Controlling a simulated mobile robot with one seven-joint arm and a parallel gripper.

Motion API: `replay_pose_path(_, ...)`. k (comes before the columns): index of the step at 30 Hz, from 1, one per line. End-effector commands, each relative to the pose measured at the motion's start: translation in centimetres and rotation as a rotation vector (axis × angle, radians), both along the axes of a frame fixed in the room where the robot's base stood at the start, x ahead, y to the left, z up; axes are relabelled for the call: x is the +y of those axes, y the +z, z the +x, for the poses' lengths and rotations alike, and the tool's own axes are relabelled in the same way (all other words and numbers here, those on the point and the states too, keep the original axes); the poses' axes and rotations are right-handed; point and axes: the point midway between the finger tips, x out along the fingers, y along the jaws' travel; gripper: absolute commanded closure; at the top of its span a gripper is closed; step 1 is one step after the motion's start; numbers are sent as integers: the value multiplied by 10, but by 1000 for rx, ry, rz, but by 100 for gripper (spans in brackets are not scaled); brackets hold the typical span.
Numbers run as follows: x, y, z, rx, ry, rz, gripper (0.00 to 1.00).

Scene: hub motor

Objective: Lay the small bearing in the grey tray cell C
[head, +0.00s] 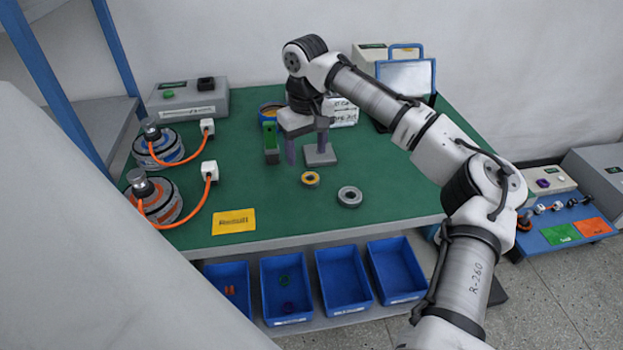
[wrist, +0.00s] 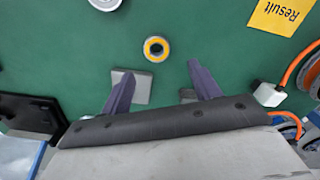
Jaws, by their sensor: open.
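The small bearing (head: 311,179), a ring with a yellow-orange face and dark centre, lies flat on the green bench top. It also shows in the wrist view (wrist: 156,49), just beyond the fingertips and between their lines. My gripper (head: 306,147) is open and empty, pointing down above the bench, behind the small bearing in the head view. Its two purple fingers stand wide apart in the wrist view (wrist: 160,75). A larger grey bearing (head: 349,197) lies to the right of the small one. I cannot make out a grey tray with a cell marked C.
A grey square block (head: 320,156) stands beside my fingers, with a green-and-black item (head: 271,143) to the left. A yellow card (head: 234,221) lies front left. Two motors with orange cables (head: 158,146) stand at left. Blue bins (head: 342,280) sit below. The right bench front is clear.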

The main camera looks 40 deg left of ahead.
Motion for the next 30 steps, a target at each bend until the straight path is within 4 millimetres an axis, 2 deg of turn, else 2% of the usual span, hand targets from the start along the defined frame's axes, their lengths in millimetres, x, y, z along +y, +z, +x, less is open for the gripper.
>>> replay_pose_path(3,0,-12,0,0,0,1,38)
replay_pose_path(8,-1,-22,1,-1,0,0,38)
replay_pose_path(18,-5,-65,2,-1,0,1,38)
replay_pose_path(26,-4,-69,2,-1,0,2,38)
replay_pose_path(30,-4,-69,2,-1,0,2,55)
